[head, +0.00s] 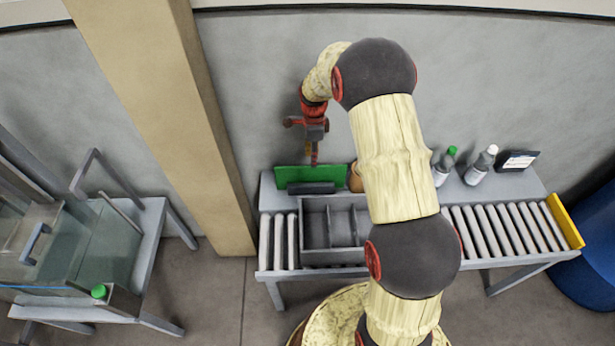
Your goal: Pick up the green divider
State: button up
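The green divider (292,176) is a flat green panel standing upright at the back left of the conveyor table, behind a dark grey block or holder that hides its lower edge. My gripper (313,159) points down just above the middle of the divider's top edge. The fingertips meet or overlap that edge in the picture; I cannot tell whether they touch it. The fingers look narrow and in line from this side, so their gap does not show.
A grey compartment tray (316,259) sits on the rollers in front of the divider. A brownish round object (354,178) is just right of the divider, partly behind my arm. Bottles (478,168) and a dark label display (517,161) stand further right. A beige pillar (170,120) rises at left.

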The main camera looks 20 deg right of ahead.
aim_at(311, 169)
jog(key=shift+f+m, duration=0.15)
jog(key=shift+m, duration=0.35)
jog(key=f+b, duration=0.1)
jog(key=f, duration=0.1)
jog(key=f+b, duration=0.1)
jog(key=f, duration=0.2)
jog(key=f+b, duration=0.1)
jog(key=f, duration=0.1)
jog(key=shift+w+a+f+b, duration=0.2)
jog(key=shift+a+f+b, duration=0.1)
jog(key=shift+b, duration=0.05)
jog(key=shift+r, duration=0.1)
jog(key=shift+c, duration=0.6)
grip_shut()
